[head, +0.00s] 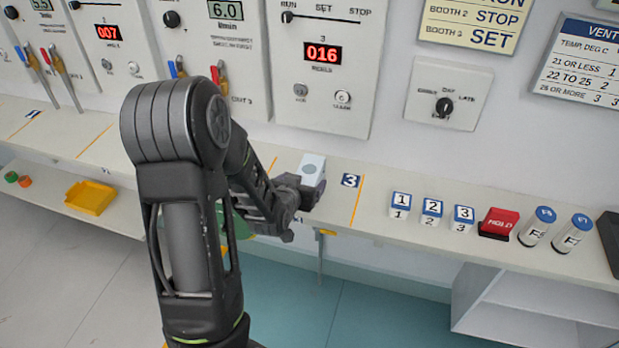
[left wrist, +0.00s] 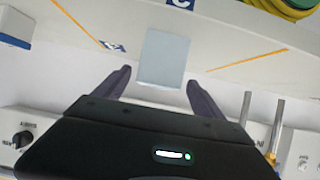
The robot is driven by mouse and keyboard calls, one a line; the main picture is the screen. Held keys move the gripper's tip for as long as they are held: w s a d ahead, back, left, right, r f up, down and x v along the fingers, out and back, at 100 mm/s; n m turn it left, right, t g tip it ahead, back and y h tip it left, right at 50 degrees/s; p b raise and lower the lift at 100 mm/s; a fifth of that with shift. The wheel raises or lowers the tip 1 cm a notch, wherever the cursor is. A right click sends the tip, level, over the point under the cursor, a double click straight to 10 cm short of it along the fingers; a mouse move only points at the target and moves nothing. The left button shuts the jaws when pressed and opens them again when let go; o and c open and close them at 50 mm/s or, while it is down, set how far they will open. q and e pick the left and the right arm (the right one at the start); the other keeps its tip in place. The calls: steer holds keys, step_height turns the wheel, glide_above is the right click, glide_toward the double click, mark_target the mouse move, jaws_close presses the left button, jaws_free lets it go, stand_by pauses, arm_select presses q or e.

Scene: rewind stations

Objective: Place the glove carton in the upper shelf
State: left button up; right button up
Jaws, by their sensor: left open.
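A white open shelf unit (head: 487,321) stands under the counter at the lower right. My right gripper is not in view.
On the counter (head: 380,203) stand number blocks (head: 432,210), a red HOLD block (head: 499,223) and two blue-capped cylinders (head: 537,226). Control panels (head: 324,60) line the wall behind. Teal floor (head: 380,315) is clear.

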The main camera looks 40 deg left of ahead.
mark_target(309, 169)
arm_select(q)
steer(key=shift+w+a+f, duration=0.1)
steer(key=shift+w+f, duration=0.05)
steer(key=shift+w, duration=0.1)
steer(key=shift+p+x, duration=0.7)
steer(key=shift+x, duration=2)
jaws_close()
step_height(309, 169, up, 10)
steer(key=shift+r, duration=0.1)
